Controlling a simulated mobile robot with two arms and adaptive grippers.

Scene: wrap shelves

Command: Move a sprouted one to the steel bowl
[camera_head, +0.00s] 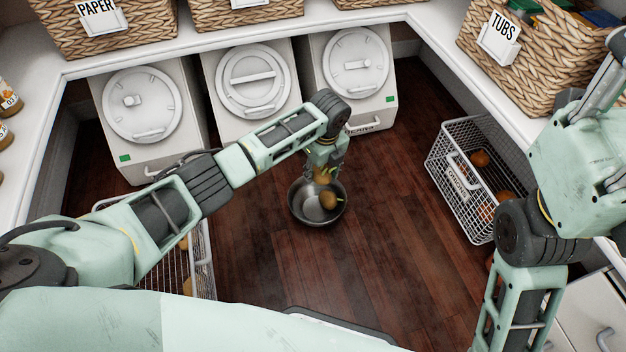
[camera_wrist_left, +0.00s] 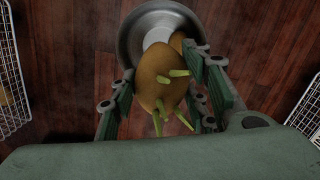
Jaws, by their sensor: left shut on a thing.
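My left gripper (camera_head: 325,168) is shut on a brown potato (camera_head: 322,176) and holds it above the steel bowl. In the left wrist view the held potato (camera_wrist_left: 162,78) shows several pale green sprouts, between the two fingers of the left gripper (camera_wrist_left: 165,92). The steel bowl (camera_head: 298,208) stands on the wooden floor, and its rim shows behind the potato in the left wrist view (camera_wrist_left: 132,38). A second potato (camera_head: 328,200) appears to lie in the bowl, partly hidden in the wrist view. My right gripper is not visible; only right arm links show.
A wire basket (camera_head: 208,262) with potatoes stands at the left, partly behind my left arm. A labelled wire basket (camera_head: 450,165) with onions stands at the right. White lidded bins (camera_head: 250,85) line the back under the shelf. The floor around the bowl is clear.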

